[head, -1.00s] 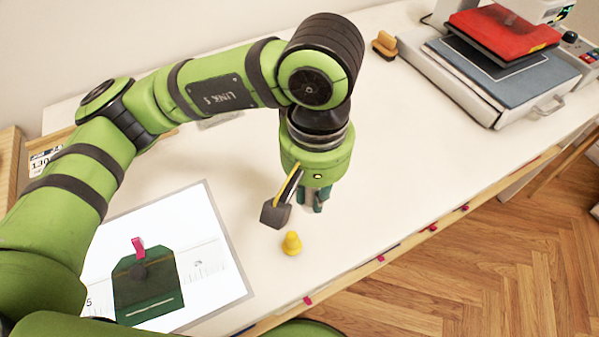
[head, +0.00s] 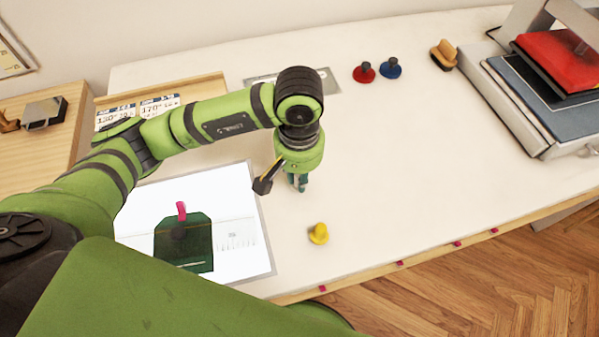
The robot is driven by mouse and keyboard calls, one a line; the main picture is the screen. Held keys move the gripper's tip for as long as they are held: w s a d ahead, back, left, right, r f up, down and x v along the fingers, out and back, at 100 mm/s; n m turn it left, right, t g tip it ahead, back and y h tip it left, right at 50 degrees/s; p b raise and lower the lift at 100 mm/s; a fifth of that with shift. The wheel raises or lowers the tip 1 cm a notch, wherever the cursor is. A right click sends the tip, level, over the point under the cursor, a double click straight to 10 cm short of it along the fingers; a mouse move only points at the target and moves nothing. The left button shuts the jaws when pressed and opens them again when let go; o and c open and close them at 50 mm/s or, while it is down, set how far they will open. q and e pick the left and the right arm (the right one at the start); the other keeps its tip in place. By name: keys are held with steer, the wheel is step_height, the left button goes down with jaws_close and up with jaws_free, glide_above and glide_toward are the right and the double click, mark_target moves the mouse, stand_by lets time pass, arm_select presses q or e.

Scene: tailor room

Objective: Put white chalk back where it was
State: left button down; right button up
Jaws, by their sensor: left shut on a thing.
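My left gripper (head: 298,185) points down over the white table, close above or at its surface, a little right of the lit white panel. Its green fingers are shut on a small pale thing, which looks like the white chalk; the fingers hide most of it and it blends with the white tabletop. No other white chalk shows. A yellow chalk-like piece with a knob (head: 318,234) stands just in front and to the right of this gripper. A red piece (head: 364,72) and a blue piece (head: 390,68) stand side by side at the back. My right gripper is out of view.
A lit white panel (head: 240,190) with a dark green pocket piece (head: 195,245) and a pink clip lies at left. A wooden-handled brush (head: 444,52) and a heat press (head: 545,95) are at right. The middle right of the table is clear.

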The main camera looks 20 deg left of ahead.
arm_select(q)
steer(key=shift+f, duration=0.55)
steer(key=shift+f, duration=0.1)
steer(key=shift+f, duration=0.1)
steer(key=c, duration=1.2)
jaws_free()
steer(key=shift+o, duration=0.2)
